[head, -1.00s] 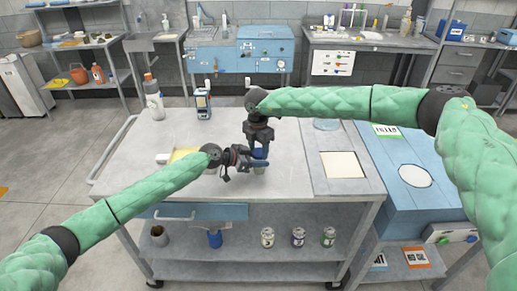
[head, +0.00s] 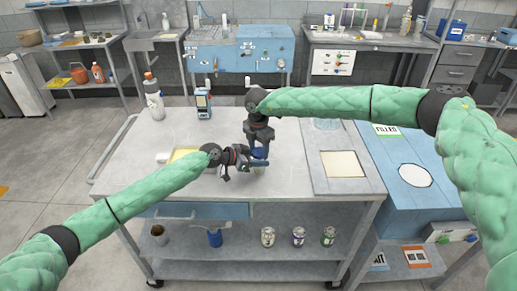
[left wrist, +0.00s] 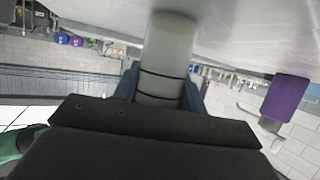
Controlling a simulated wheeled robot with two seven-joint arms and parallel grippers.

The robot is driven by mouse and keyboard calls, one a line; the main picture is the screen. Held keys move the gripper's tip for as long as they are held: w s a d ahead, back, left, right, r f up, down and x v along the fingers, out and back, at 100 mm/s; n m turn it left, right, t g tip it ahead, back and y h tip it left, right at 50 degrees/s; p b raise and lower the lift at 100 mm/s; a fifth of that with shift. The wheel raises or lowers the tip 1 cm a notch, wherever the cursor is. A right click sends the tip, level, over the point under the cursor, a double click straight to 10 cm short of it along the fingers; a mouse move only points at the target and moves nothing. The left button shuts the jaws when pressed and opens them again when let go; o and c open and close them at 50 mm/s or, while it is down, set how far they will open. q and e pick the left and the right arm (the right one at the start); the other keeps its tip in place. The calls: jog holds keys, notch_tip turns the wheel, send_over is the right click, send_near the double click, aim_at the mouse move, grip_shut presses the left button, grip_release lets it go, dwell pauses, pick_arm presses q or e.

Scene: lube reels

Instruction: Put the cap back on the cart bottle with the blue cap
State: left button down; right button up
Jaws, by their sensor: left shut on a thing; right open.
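My left gripper (head: 256,162) is shut on a pale translucent bottle (left wrist: 168,60) over the cart's worktop, and its blue fingers grip the bottle's sides in the left wrist view. In the head view the bottle is mostly hidden behind the grippers. My right gripper (head: 259,148) points down directly above the left one and is open. Blue shows between the two grippers; I cannot tell how much is the blue cap and how much is fingers. Whether the cap sits on the bottle's neck is hidden.
The grey cart top (head: 145,145) is mostly clear. A white bottle with an orange top (head: 153,98) and a blue-and-white device (head: 203,103) stand at its back. A yellow pad (head: 184,155) lies left, a pale square (head: 343,165) right. A purple object (left wrist: 287,98) shows in the left wrist view.

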jog(key=shift+s+d+f, duration=0.1)
jog(key=shift+f, duration=0.15)
jog(key=shift+r, duration=2.15)
jog(key=c, duration=0.9)
jog(key=shift+f, duration=1.3)
jog(key=shift+c, duration=0.2)
jog(key=shift+r, duration=0.1)
jog(key=shift+r, duration=1.9)
jog(key=shift+o, duration=0.3)
